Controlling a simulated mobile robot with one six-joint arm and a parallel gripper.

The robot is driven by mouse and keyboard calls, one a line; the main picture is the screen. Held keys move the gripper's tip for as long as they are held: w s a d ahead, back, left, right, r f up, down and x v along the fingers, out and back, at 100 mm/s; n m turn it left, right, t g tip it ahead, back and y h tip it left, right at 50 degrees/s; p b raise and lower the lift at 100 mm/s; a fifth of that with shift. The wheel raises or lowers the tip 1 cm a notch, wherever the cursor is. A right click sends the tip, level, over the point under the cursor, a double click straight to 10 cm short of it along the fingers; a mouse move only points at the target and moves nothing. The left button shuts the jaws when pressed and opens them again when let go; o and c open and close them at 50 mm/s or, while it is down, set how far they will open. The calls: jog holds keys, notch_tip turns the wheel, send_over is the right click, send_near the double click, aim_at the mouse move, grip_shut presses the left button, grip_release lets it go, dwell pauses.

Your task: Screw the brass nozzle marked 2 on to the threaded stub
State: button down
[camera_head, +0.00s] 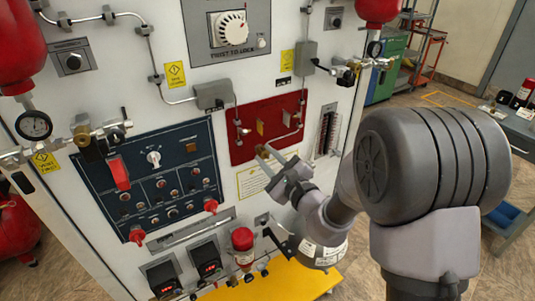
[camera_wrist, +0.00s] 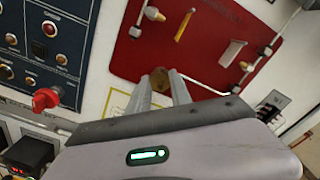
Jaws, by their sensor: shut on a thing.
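My gripper (camera_head: 268,153) is in front of the lower part of the red panel (camera_head: 245,152). In the wrist view its two fingers are closed on a small round brass nozzle (camera_wrist: 160,76), held at the fingertips. The nozzle's end is dark brown, and no number can be read on it. The nozzle appears apart from the red panel, which also shows in the wrist view (camera_wrist: 205,65). Small brass fittings sit on the panel, one at upper left (camera_wrist: 153,13) and one at right (camera_wrist: 247,66). I cannot tell which of them is the threaded stub.
A yellow tag (camera_wrist: 183,25) and a pale tag (camera_wrist: 232,52) stand out from the panel. A blue control panel (camera_head: 150,180) with red knobs is to the left. Thin metal pipes run above. A yellow step (camera_head: 290,287) is below.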

jog(key=shift+r+m+p, duration=0.2)
jog(key=shift+m+p, duration=0.5)
jog(key=shift+p, duration=0.05)
jog(key=shift+f+m+p, duration=0.1)
jog(key=shift+m+p, duration=0.4)
jog(key=shift+m, duration=0.4)
jog(key=shift+f, duration=0.15)
jog(key=shift+r+m+p, duration=0.2)
jog(key=shift+m+p, duration=0.6)
jog(key=shift+m, duration=0.1)
jog(key=shift+m+p, duration=0.35)
jog(key=shift+m, duration=0.15)
jog(key=shift+f+m, duration=0.25)
jog(key=shift+m, duration=0.15)
